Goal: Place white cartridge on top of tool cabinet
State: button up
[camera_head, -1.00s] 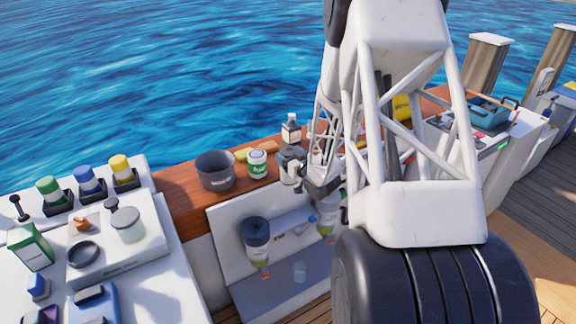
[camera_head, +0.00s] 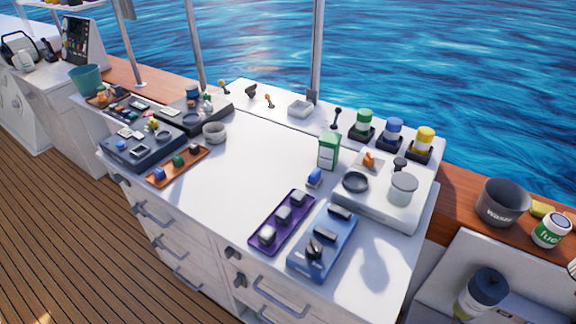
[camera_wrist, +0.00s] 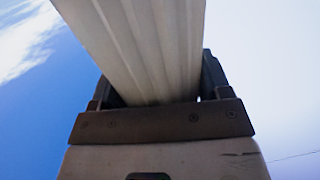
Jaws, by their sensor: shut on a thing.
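My gripper (camera_wrist: 158,88) shows in the wrist view, with its dark fingers shut on a white ribbed body, which looks like the white cartridge (camera_wrist: 140,40). The cartridge runs up out of the picture between the fingers, with only sky behind it. Its far end is cut off. The tool cabinet (camera_head: 235,165) fills the middle of the head view, a white cabinet with drawers in its front and a flat white top. Neither my gripper nor the cartridge is in the head view, so their distance from the cabinet cannot be told.
The middle of the cabinet top is bare. Around it are a purple tray (camera_head: 283,222), a blue tray (camera_head: 323,242), an orange tray (camera_head: 177,166), a green box (camera_head: 329,151) and a grey bowl (camera_head: 214,132). Thin poles (camera_head: 318,50) rise at the back. A bucket (camera_head: 502,203) stands right.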

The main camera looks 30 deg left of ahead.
notch_tip(320, 180, up, 23)
jog(key=w+a+n+g+y, duration=0.15)
jog(key=w+a, duration=0.25)
jog(key=a, duration=1.2)
jog(key=w+a+n+t+y, duration=0.1)
jog(key=w+a+y, duration=0.3)
jog(key=a, duration=1.2)
jog(key=a+n+g, duration=0.1)
jog(key=a+n, duration=0.1)
jog(key=a, duration=1.4)
jog(key=s+a+n+g+y, duration=0.1)
jog(key=s+a+y, duration=0.1)
jog(key=s+a, duration=0.8)
jog(key=s+a+n+g+y, duration=0.15)
jog(key=s+a, duration=0.25)
jog(key=a, duration=1.2)
jog(key=s+a+n+g+y, duration=0.1)
jog(key=s+a+y, duration=0.1)
jog(key=s+a, duration=0.8)
jog(key=w+a+f, duration=0.3)
jog(key=f, duration=0.8)
jog(key=shift+a, duration=0.2)
